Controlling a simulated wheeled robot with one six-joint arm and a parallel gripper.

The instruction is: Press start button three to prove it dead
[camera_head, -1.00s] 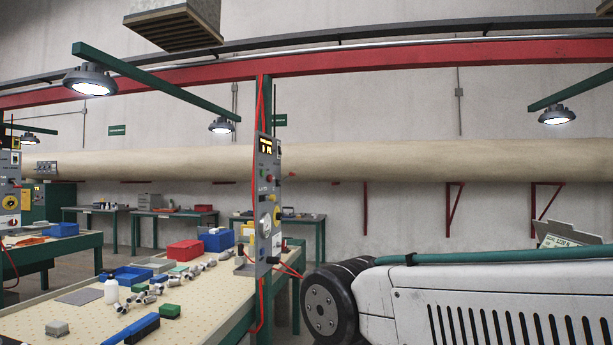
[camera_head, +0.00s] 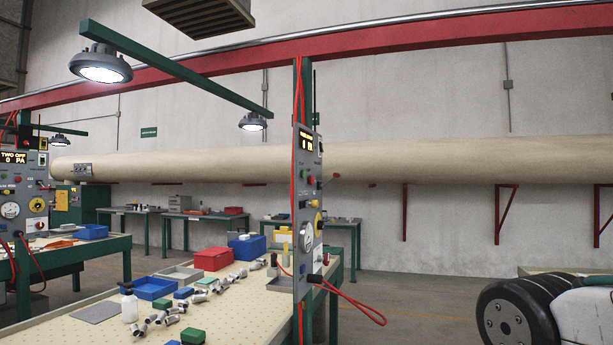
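A grey control panel (camera_head: 304,215) stands upright on a green post in the middle, seen at a steep angle. It has a lit orange display (camera_head: 306,141) whose top line is too small to read, small green and red buttons (camera_head: 308,179), a round gauge and a yellow knob. I cannot tell which number it bears. A second grey panel (camera_head: 27,190) at the far left faces me more squarely; its display reads "TWO OFF" and "0 PA". A panel marked three cannot be made out. My gripper is not in view.
A workbench (camera_head: 245,310) below the middle panel holds a red bin (camera_head: 212,259), blue bins (camera_head: 153,288), a white bottle (camera_head: 129,305) and several metal castings. A red cable (camera_head: 355,300) loops out right of the panel. Open floor (camera_head: 410,290) lies right of the bench.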

